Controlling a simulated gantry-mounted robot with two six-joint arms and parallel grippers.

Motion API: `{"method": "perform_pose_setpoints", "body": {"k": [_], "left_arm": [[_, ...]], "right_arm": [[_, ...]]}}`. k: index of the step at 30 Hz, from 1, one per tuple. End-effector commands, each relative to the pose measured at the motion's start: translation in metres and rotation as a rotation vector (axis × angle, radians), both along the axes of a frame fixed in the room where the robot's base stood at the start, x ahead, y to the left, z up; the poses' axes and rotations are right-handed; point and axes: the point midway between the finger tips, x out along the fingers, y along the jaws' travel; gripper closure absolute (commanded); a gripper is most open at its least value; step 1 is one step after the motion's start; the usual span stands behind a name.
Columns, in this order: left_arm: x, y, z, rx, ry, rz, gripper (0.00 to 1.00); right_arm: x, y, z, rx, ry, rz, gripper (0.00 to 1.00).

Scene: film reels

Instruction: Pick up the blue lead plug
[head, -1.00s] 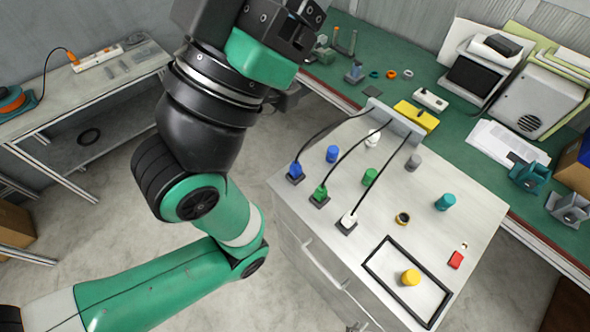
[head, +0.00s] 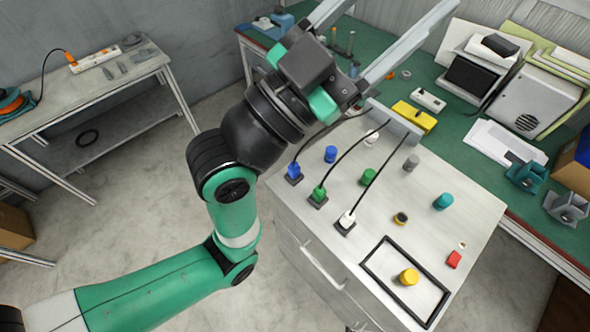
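The blue lead plug (head: 294,170) stands on a dark square base at the left edge of the white cabinet top. A black cable rises from it toward the grey block (head: 393,123) at the back. The green lead plug (head: 319,193) and white lead plug (head: 347,218) stand in a row beside it, each with a cable. My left gripper (head: 395,18) is open and empty, its two long grey fingers spread wide and pointing up and right, above and beyond the plugs. My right gripper is not in view.
On the cabinet top (head: 400,245) stand a separate blue cylinder (head: 331,154), a green one (head: 368,177), a teal one (head: 444,201), and a yellow one (head: 408,277) inside a black frame (head: 372,274). A green workbench (head: 470,178) runs behind.

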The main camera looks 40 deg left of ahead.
Motion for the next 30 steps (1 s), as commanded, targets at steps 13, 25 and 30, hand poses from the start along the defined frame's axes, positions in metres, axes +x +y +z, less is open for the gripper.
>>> {"method": "perform_pose_setpoints", "body": {"k": [13, 25, 30], "left_arm": [[-0.019, 0.145, -0.42, -0.18, 0.935, 0.103, 0.3], [-0.036, 0.17, -0.46, -0.253, 1.001, 0.175, 0.3], [-0.005, 0.169, -0.473, -0.253, 1.001, 0.174, 0.3]], "right_arm": [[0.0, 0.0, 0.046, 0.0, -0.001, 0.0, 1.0], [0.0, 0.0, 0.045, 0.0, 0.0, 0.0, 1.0], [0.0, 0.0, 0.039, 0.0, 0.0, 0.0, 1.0]]}}
